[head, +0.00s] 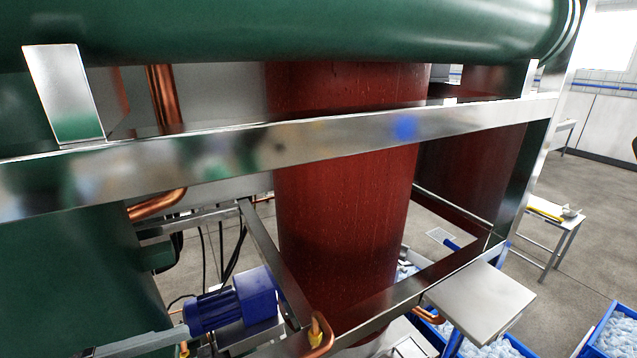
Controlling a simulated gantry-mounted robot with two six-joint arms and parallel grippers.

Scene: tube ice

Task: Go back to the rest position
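Neither of my grippers shows in the head view, and I cannot make out any part of my arms. The view is filled by a tube ice machine. A large red cylinder (345,220) stands upright in the middle. A dark green horizontal tank (320,30) runs across the top. A shiny steel beam (290,147) crosses in front of the cylinder, slightly tilted.
A blue motor (233,302) sits low at left, near copper pipes (163,95). A steel plate (482,300) juts out at lower right. Blue crates of ice (616,335) stand on the floor. A small table (552,220) stands at right, with open floor around it.

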